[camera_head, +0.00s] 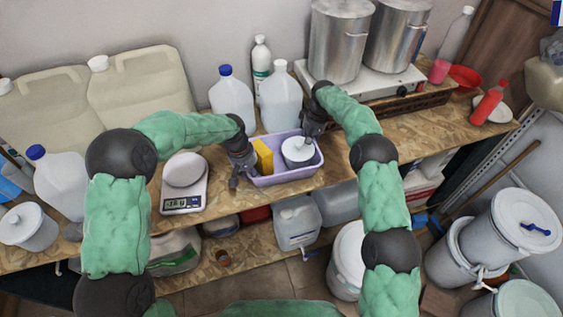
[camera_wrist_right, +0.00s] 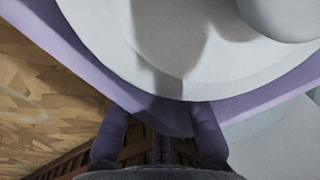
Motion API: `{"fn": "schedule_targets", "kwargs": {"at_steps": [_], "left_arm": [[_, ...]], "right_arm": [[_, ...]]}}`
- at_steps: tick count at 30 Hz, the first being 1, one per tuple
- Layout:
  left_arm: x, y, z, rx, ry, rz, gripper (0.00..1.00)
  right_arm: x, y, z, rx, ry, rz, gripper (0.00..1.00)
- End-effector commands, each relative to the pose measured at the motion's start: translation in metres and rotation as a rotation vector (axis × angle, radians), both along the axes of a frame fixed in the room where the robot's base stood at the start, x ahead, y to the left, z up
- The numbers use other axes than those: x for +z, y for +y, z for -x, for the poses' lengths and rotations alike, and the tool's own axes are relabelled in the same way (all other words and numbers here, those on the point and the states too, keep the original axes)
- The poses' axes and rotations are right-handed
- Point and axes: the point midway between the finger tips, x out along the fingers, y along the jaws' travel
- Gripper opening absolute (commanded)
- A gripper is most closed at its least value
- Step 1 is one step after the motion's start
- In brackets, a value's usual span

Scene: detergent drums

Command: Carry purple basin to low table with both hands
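The purple basin (camera_head: 287,177) sits on the wooden worktop, near its front edge. It holds a yellow block-like item (camera_head: 263,157) and a white lidded tub (camera_head: 298,152). My left gripper (camera_head: 239,178) is at the basin's left end, by the rim; its fingers are too small and dark to show whether they are shut. My right gripper (camera_head: 313,127) is at the basin's right end. In the right wrist view its fingers (camera_wrist_right: 160,135) stand apart at the basin's rim (camera_wrist_right: 250,103), with the rim's edge reaching between them. I cannot make out a low table.
A scale (camera_head: 182,203) stands left of the basin. White jugs (camera_head: 282,105) stand close behind it, and steel pots (camera_head: 340,45) on a hotplate behind right. Below the worktop are containers (camera_head: 297,222). White drums (camera_head: 510,225) stand on the floor at right.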

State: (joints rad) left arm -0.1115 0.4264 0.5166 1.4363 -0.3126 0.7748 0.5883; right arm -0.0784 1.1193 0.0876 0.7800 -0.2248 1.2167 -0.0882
Motion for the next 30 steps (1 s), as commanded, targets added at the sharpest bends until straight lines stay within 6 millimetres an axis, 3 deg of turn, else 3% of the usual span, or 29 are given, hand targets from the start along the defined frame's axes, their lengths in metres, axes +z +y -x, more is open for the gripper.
{"fn": "schedule_targets", "kwargs": {"at_steps": [13, 15, 16, 17, 30], "left_arm": [[-0.0074, -0.0011, -0.0002, 0.0, 0.0, 0.0, 0.3], [-0.0073, -0.0011, -0.0002, 0.001, 0.0, 0.0, 0.11], [-0.0073, -0.0011, -0.0001, 0.001, 0.0, 0.0, 0.02], [-0.0073, -0.0011, -0.0002, 0.0, 0.0, 0.0, 0.0], [-0.006, -0.0001, 0.0004, 0.001, 0.003, -0.001, 0.0]], "right_arm": [[-0.0074, 0.0008, 0.0005, 0.0, 0.001, 0.0, 0.2], [-0.0074, 0.0008, 0.0005, 0.0, 0.001, 0.0, 0.01], [-0.0074, 0.0008, 0.0004, 0.0, 0.001, 0.0, 0.0], [-0.0074, 0.0008, 0.0004, 0.0, 0.001, 0.0, 0.0], [-0.0048, -0.0012, -0.001, -0.002, -0.004, 0.002, 0.0]]}}
